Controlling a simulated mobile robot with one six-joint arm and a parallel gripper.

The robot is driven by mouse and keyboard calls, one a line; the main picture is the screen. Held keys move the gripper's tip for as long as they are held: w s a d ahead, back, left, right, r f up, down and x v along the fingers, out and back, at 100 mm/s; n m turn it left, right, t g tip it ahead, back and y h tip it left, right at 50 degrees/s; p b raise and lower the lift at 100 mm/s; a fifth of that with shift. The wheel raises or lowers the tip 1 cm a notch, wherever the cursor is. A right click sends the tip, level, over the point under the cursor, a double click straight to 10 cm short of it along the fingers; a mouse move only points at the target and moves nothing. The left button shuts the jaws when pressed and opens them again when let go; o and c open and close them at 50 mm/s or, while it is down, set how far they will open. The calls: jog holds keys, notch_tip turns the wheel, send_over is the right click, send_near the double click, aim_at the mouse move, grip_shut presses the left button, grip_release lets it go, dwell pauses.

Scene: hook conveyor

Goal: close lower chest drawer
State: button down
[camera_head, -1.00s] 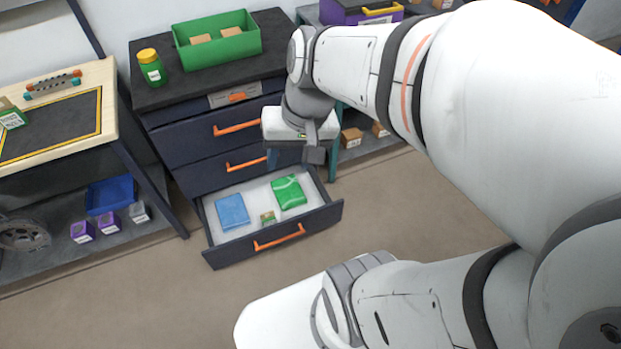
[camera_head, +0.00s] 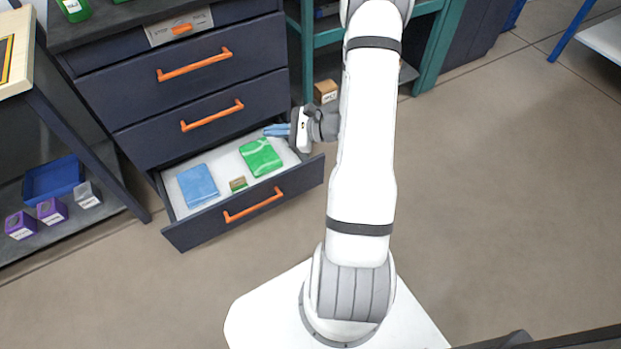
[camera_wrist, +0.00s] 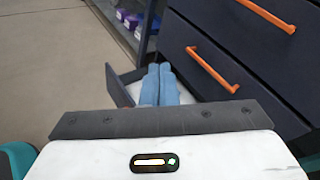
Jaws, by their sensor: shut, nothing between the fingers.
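The dark chest's lower drawer (camera_head: 297,181) is pulled out, with an orange handle (camera_head: 254,205) on its front. In it lie a blue folded cloth (camera_head: 197,186), a green folded cloth (camera_head: 261,157) and a small green-and-brown item (camera_head: 238,184). My gripper (camera_head: 268,130) is shut and empty, its blue fingers pointing left above the back right part of the open drawer. In the wrist view the shut blue fingers (camera_wrist: 160,76) hide much of the drawer (camera_wrist: 122,77). Whether they touch it I cannot tell.
A shelf at left holds a blue tray (camera_head: 53,180) and purple boxes (camera_head: 52,211). A teal-framed rack (camera_head: 432,55) stands right of the chest. The floor (camera_head: 500,190) at right is clear.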

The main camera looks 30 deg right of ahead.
jog(key=d+f+m+t+h+b, duration=0.25)
jog(key=d+f+m, duration=0.2)
jog(key=f, duration=0.55)
jog(key=d+f+m+t+h+b, duration=0.25)
jog(key=d+f+b, duration=0.2)
jog(key=f, duration=0.55)
jog(key=m+h+b, duration=0.4)
jog(key=m+h, duration=0.2)
jog(key=m, duration=0.1)
send_near(307, 165)
jog(key=b+x, duration=0.1)
jog(key=x, duration=0.1)
jog(key=b+x, duration=0.1)
jog(key=x, duration=0.1)
jog(key=b+x, duration=0.2)
jog(key=shift+s+f, duration=0.15)
jog(key=shift+f, duration=0.2)
jog(key=shift+w, duration=0.4)
jog(key=shift+r, duration=0.1)
